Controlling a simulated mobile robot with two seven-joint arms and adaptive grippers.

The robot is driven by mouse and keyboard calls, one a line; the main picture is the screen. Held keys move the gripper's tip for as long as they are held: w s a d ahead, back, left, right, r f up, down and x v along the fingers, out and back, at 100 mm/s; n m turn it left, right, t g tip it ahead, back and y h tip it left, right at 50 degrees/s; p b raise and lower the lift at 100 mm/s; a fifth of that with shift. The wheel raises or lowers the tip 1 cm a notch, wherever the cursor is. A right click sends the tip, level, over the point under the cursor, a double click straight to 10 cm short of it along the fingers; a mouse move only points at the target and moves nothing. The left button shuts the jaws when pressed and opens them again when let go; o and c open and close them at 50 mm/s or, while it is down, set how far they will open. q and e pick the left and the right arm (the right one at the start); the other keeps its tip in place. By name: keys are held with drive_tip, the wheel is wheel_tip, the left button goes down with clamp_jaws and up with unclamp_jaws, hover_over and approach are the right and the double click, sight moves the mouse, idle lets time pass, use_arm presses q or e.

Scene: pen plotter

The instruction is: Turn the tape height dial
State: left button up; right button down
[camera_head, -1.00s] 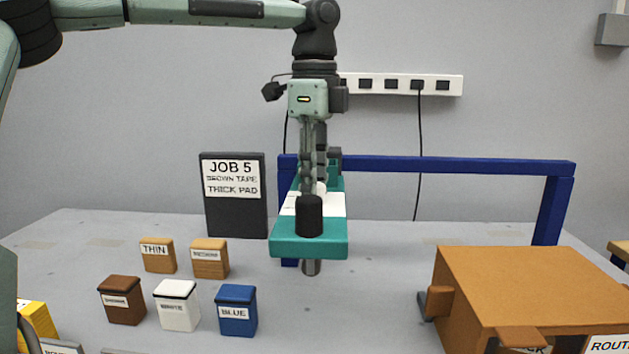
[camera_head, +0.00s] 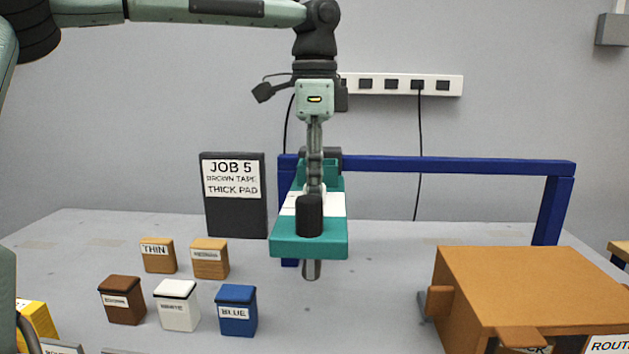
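A teal plotter head (camera_head: 311,246) hangs from the blue gantry, with a white band across its top and a grey tip below. A black knob (camera_head: 311,214) stands upright on its front part and looks like the dial; no label on it can be read. My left gripper (camera_head: 315,184) points straight down just behind the knob, over the white band. Its fingers are seen edge-on, so their gap cannot be made out. Whether they touch anything is hidden behind the knob. My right gripper is not in view.
A blue gantry (camera_head: 450,165) spans the table. A dark sign (camera_head: 236,218) reads JOB 5, brown tape, thick pad. Small labelled blocks, including a blue one (camera_head: 236,312), stand front left. An orange-brown box (camera_head: 530,290) stands front right.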

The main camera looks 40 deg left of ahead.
use_arm(q)
drive_tip(key=o, duration=1.2)
drive_tip(key=shift+c, duration=0.2)
wheel_tip(320, 180, up, 12)
